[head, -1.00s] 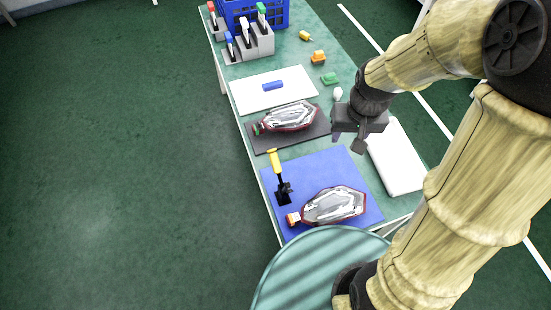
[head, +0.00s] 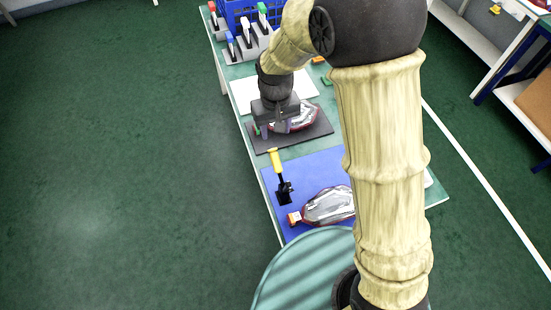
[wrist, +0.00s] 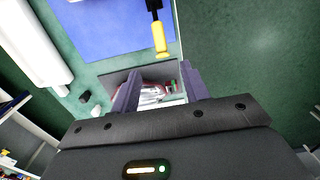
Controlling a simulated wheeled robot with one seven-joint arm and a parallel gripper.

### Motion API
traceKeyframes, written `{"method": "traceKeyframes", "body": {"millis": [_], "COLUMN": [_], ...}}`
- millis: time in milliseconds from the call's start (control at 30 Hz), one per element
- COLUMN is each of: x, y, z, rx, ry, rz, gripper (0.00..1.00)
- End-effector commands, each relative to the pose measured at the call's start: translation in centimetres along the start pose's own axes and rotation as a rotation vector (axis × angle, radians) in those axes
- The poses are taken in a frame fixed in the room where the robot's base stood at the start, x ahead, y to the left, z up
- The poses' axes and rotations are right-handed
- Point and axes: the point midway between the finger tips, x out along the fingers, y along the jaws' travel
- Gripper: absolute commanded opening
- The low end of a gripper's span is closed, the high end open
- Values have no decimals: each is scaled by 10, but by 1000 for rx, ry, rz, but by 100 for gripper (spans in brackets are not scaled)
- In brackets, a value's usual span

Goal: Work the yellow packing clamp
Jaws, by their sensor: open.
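The yellow packing clamp (head: 274,160) stands at the left edge of the blue mat (head: 318,166), its yellow handle upright on a black base. In the wrist view the yellow handle (wrist: 160,38) shows at the top, ahead of the fingers. My gripper (head: 277,128) is over the dark mat, beyond the clamp and apart from it. Its two fingers are spread and empty in the wrist view (wrist: 161,85).
A grey holder (head: 247,47) with several coloured-topped items and a blue crate (head: 235,12) stand at the table's far end. A white mat (head: 242,92) lies beyond the dark mat. My arm hides the table's right side. Open floor lies to the left.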

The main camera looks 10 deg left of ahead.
Motion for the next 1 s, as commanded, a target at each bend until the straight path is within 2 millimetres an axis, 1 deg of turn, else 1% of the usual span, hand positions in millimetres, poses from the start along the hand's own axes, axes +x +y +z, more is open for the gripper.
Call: {"method": "traceKeyframes", "body": {"millis": [700, 900, 1000], "x": [119, 148, 157], "y": [1, 1, 1], "z": [2, 1, 1], "rx": [1, 0, 1], "ry": [-5, -4, -3], "rz": [0, 0, 0], "gripper": [45, 45, 45]}}
